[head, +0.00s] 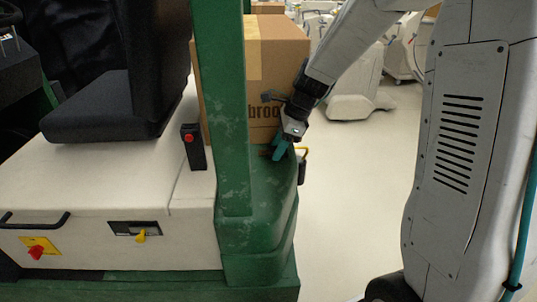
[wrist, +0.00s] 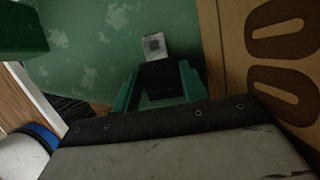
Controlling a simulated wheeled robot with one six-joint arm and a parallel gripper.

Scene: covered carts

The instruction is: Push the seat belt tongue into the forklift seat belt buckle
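The buckle (head: 193,147) is a black upright stalk with a red button on the white forklift body, right of the black seat (head: 100,106). My gripper (head: 282,147) has teal fingers and is right of the buckle, past the green post, low beside the cardboard box. In the wrist view my gripper (wrist: 160,84) has its two fingers against both sides of the tongue's black grip (wrist: 162,82). The tongue's metal plate (wrist: 153,46), with a dark square slot, points away from my gripper. The buckle is not recognisable in the wrist view. The tongue is hard to make out in the head view.
A green post (head: 222,110) stands between my gripper and the buckle. A large cardboard box (head: 280,50) is right behind my gripper; its printed side (wrist: 280,60) is close in the wrist view. Open floor (head: 345,215) lies to the right. Covered carts (head: 355,95) stand behind.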

